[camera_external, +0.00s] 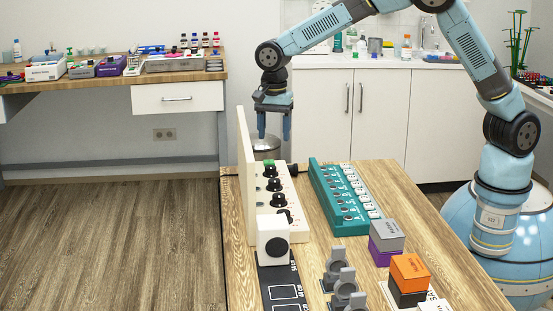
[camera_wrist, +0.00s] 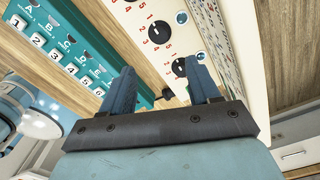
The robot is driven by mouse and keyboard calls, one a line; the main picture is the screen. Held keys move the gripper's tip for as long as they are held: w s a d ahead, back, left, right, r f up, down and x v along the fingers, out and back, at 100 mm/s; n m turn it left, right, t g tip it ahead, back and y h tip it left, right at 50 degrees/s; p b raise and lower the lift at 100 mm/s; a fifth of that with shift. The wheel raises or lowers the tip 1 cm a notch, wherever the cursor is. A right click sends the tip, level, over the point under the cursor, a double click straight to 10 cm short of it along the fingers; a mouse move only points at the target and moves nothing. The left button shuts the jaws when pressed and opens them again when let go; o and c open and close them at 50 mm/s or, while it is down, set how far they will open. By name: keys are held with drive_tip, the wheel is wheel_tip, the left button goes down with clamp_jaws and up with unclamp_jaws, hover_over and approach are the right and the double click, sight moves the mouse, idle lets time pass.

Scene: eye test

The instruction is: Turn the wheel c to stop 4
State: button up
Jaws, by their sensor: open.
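A white panel (camera_external: 294,235) on the wooden table carries a row of several black wheels, such as a near one (camera_external: 284,215) and a far one (camera_external: 270,171). In the wrist view two black wheels show, one higher (camera_wrist: 160,31) with red numbers around it and one lower (camera_wrist: 180,67) beside my right finger. I cannot tell which is wheel c; its letter is not readable. My gripper (camera_external: 274,138) points down, open and empty, above the panel's far end. In the wrist view its fingers (camera_wrist: 163,68) are spread apart, with no wheel held between them.
A tall white board (camera_external: 245,170) stands along the panel's left side. A teal rack (camera_external: 330,200) with lettered and numbered places lies to the right. Coloured boxes (camera_external: 387,236), grey fixtures (camera_external: 338,270) and a white block with a black disc (camera_external: 272,228) stand nearer.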

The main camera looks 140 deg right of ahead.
sight(274, 180)
wheel_tip(274, 180, down, 14)
drive_tip(key=shift+r, duration=0.15)
idle(0.4)
drive_tip(key=c, duration=1)
